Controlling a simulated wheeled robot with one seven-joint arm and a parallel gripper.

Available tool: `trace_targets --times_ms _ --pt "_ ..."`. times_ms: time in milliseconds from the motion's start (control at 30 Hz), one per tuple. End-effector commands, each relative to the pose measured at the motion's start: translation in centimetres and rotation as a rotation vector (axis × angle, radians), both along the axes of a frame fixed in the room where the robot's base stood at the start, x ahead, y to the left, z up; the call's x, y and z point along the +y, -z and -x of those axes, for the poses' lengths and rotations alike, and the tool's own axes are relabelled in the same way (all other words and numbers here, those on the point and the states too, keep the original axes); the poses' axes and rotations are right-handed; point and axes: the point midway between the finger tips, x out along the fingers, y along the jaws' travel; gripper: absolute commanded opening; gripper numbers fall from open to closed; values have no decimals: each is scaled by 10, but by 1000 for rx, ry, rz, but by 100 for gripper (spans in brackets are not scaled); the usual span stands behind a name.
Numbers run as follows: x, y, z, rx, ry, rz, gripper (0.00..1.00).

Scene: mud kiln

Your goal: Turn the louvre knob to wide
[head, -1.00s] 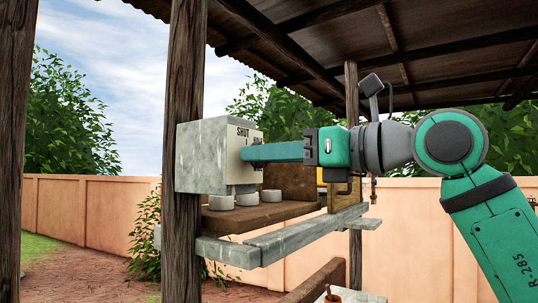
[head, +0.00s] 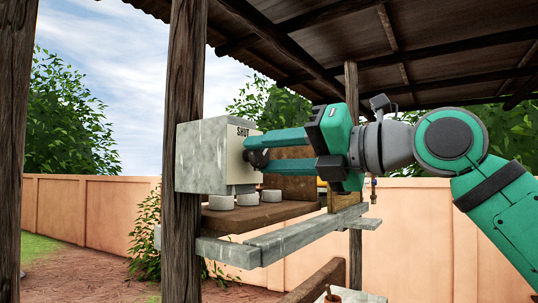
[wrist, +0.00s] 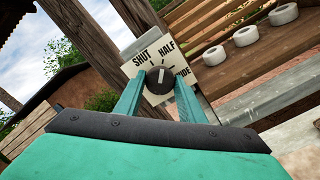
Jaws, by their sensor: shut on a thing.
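The louvre knob (wrist: 158,81) is round and dark with a pale pointer mark. It sits on a pale dial plate (wrist: 134,68) marked SHUT, HALF and WIDE. In the wrist view the pointer appears directed roughly at HALF. My gripper (head: 257,155) is shut on the knob, with one green finger on each side; its fingers also show in the wrist view (wrist: 160,97). In the head view the knob (head: 258,157) is partly hidden by the fingers, and only the SHUT label reads. The grey box (head: 205,155) carries the plate.
A dark wooden post (head: 184,80) stands against the box. Several white rings (head: 247,199) lie on a brown shelf (head: 270,212) under and beside the box. A grey plank (head: 305,235) juts out below. The air around my forearm looks clear.

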Motion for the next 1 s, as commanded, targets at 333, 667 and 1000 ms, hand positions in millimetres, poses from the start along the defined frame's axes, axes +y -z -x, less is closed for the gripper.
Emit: trace_targets --times_ms 333,667,1000 --pt "-1 0 0 268 3 -191 13" --pt "-1 1 0 497 3 -359 13" --pt "0 1 0 642 1 -465 13"
